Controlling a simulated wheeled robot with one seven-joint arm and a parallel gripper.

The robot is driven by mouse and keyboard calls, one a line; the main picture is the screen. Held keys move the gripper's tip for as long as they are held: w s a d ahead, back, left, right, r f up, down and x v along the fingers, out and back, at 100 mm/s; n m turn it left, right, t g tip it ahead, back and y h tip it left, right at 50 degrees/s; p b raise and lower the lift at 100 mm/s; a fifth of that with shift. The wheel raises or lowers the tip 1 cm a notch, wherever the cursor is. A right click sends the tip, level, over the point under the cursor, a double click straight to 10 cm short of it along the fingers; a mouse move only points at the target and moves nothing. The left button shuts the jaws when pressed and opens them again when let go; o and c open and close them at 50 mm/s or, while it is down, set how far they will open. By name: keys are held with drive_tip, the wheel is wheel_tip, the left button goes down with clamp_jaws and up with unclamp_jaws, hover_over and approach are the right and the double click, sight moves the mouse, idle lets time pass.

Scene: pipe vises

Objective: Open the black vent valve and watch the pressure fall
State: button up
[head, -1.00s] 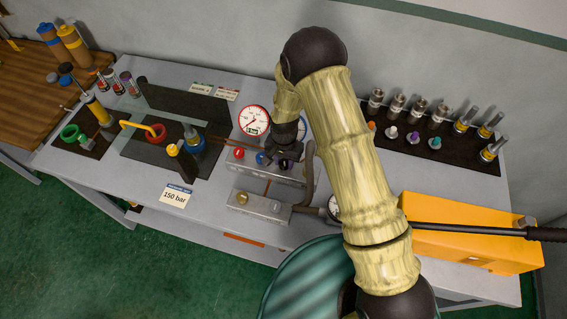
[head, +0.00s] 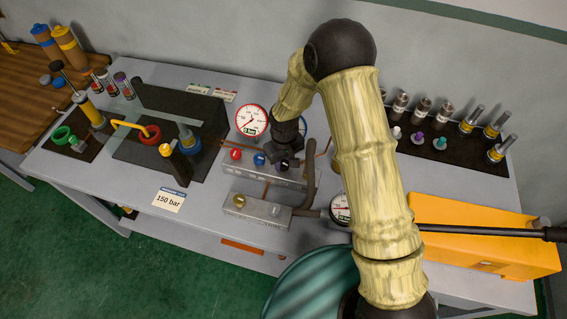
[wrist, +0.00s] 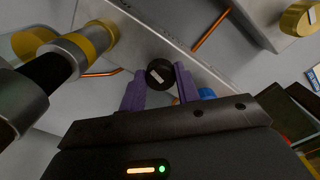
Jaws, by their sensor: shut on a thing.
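The black vent valve knob (wrist: 160,74) shows in the wrist view between the two purple fingers of my gripper (wrist: 160,88). The fingers are shut on it, one on each side, and a pale mark shows on its face.
A lower block with a brass knob (head: 239,201) sits in front, with another gauge (head: 340,208) partly behind my arm. A yellow pump (head: 480,235) with a long black handle is at right. A 150 bar card (head: 169,199) and vises stand left.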

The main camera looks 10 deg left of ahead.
sight(284, 164)
drive_tip(key=shift+n, duration=0.8)
drive_tip(key=shift+w, duration=0.1)
drive_tip(key=o, duration=1)
drive_tip(key=shift+r, duration=0.1)
wheel_tip(284, 164, up, 17)
drive_tip(key=b, duration=0.3)
drive_tip(key=shift+r, duration=0.15)
